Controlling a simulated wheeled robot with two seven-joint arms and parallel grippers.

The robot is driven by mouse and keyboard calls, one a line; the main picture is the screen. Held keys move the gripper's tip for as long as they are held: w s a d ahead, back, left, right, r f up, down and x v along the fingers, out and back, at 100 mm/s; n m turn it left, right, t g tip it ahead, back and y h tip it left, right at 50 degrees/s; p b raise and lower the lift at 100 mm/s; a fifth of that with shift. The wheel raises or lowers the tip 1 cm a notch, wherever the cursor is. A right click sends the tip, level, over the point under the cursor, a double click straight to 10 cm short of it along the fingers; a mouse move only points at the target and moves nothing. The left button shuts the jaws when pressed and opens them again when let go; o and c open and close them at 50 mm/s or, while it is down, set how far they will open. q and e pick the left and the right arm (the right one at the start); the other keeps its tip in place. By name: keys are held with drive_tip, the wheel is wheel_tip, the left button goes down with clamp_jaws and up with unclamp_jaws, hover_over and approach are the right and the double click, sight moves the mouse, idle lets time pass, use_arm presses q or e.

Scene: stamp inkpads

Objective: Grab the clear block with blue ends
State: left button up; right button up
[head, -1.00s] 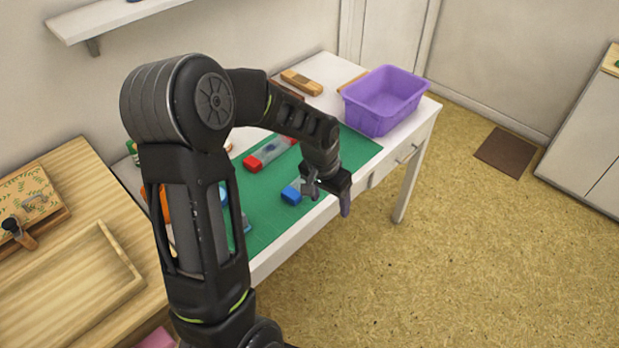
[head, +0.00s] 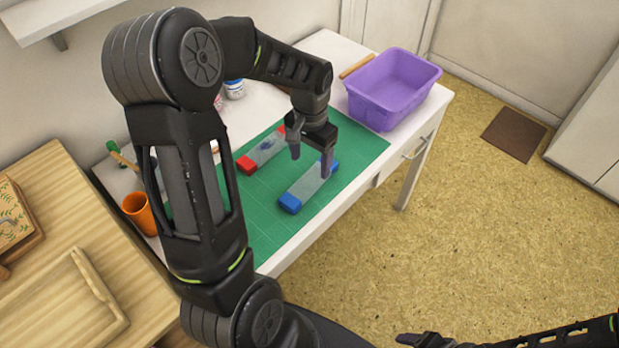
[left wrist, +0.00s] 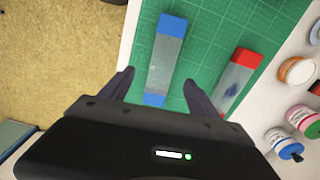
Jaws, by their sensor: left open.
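The clear block with blue ends (head: 304,187) lies flat on the green cutting mat (head: 262,222) near the table's front edge. My left gripper (head: 311,164) is above its far end, open and empty. In the left wrist view the block (left wrist: 164,64) runs lengthwise between the two spread fingers (left wrist: 158,80), with its near blue end between the tips. I cannot tell the exact height gap. My right gripper (head: 418,340) shows only partly at the bottom of the head view, far from the block.
A similar clear block with red ends (head: 264,150) lies behind on the mat. A purple bin (head: 392,90) stands at the table's right end. An orange cup (head: 139,212) is at the left. Ink jars (left wrist: 284,142) stand beyond the mat.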

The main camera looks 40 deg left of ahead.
sight(310, 180)
use_arm(q)
drive_tip(key=shift+w+a+f, duration=0.1)
drive_tip(key=shift+w+f, duration=0.05)
drive_tip(key=shift+f, duration=1.25)
drive_tip(key=shift+f, duration=0.1)
drive_tip(key=f+p, duration=0.1)
drive_tip(key=f, duration=0.4)
drive_tip(key=shift+a, duration=0.2)
drive_tip(key=shift+c, duration=0.4)
clamp_jaws()
